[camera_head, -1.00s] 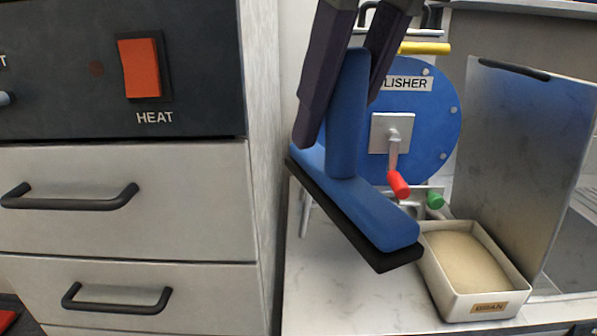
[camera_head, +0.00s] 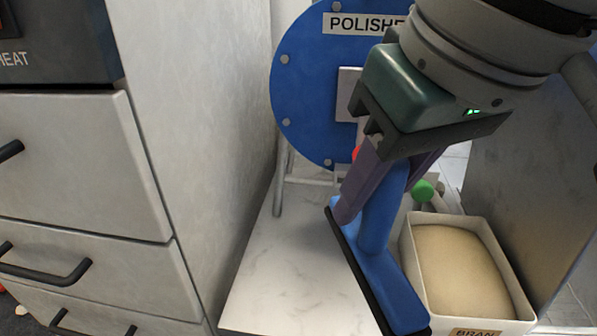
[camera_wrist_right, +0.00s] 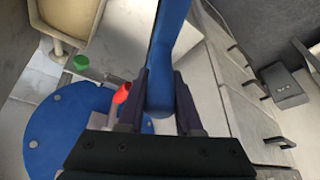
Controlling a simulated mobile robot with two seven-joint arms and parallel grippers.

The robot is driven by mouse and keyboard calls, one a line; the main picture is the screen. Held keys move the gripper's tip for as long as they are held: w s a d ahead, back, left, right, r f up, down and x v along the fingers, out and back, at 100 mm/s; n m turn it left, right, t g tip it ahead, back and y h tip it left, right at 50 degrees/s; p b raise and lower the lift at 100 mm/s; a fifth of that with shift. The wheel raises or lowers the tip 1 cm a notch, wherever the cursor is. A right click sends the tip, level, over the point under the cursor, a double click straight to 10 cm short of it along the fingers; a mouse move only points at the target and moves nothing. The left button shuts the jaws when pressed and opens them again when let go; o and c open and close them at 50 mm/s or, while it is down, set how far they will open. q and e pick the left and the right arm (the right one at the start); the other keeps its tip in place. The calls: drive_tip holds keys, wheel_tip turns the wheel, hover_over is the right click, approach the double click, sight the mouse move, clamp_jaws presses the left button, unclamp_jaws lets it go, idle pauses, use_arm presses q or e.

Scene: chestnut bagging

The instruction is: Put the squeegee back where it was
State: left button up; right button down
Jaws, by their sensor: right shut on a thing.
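The blue squeegee (camera_head: 385,268) has a black rubber edge and a round blue handle. My right gripper (camera_head: 375,205) is shut on its handle and holds it with the head down, tilted, over the white marble counter just left of the bran box. Whether the squeegee's lower edge touches the counter I cannot tell. In the right wrist view the blue handle (camera_wrist_right: 160,85) sits between the two dark fingers (camera_wrist_right: 160,105). My left gripper is not in view.
The blue polisher drum (camera_head: 310,90) stands behind, partly hidden by my arm. A white box of bran (camera_head: 412,250) is right of the squeegee, beside a grey metal panel (camera_head: 530,180). A grey drawer cabinet (camera_head: 190,140) stands left. Marble counter (camera_head: 280,255) between is clear.

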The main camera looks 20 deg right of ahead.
drive_tip(key=s+a+f+b, duration=0.1)
drive_tip(key=s+f+b, duration=0.55)
drive_tip(key=f, duration=0.95)
drive_tip(key=w+d+p, duration=0.1)
drive_tip(key=w+d, duration=0.9)
drive_tip(key=w, duration=0.4)
drive_tip(key=f, duration=0.4)
drive_tip(key=w+f+b, duration=0.1)
drive_tip(key=f, duration=0.2)
drive_tip(key=shift+w+f, duration=0.1)
drive_tip(key=shift+f, duration=0.05)
